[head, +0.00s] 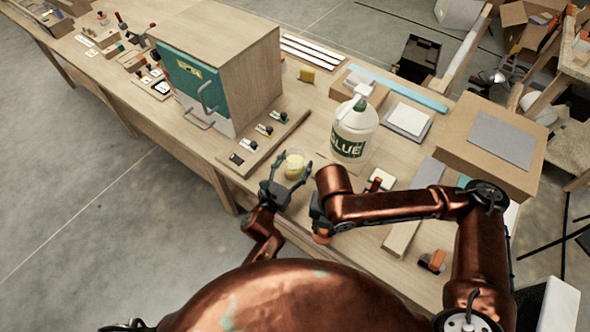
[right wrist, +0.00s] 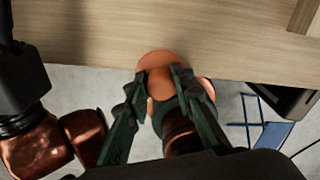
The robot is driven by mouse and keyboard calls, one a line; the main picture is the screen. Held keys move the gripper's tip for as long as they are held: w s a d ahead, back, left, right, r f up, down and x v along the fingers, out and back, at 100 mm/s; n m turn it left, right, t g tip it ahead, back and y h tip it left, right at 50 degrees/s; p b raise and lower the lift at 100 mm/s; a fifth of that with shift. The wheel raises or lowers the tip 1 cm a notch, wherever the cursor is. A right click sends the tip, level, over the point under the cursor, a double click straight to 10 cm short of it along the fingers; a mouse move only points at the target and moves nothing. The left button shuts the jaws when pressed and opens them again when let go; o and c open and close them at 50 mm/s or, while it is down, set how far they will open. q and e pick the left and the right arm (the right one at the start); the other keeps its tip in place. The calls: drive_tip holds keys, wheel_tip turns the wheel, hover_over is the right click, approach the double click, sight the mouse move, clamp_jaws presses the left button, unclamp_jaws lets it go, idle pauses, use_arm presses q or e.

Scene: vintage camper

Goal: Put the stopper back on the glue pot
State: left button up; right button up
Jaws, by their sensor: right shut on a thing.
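The glue pot (head: 295,161) is a small clear pot with pale yellow contents. It stands upright near the front edge of the workbench. My left gripper (head: 291,173) has its fingers spread on either side of the pot's near side; I cannot tell whether they touch it. My right gripper (head: 320,233) is at the bench's front edge, to the lower right of the pot. It is shut on the orange stopper (head: 322,239). In the right wrist view the stopper (right wrist: 160,60) shows as a round orange disc with a knob between the fingers (right wrist: 160,82).
A large white glue bottle (head: 355,132) stands behind and right of the pot. A wooden cabinet with a teal door (head: 190,85) is at the back left. A wooden strip with small parts (head: 240,157) lies left of the pot. A cardboard box (head: 480,165) is at the right.

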use_arm(q)
drive_tip(key=c, duration=1.2)
drive_tip(key=shift+r, duration=0.1)
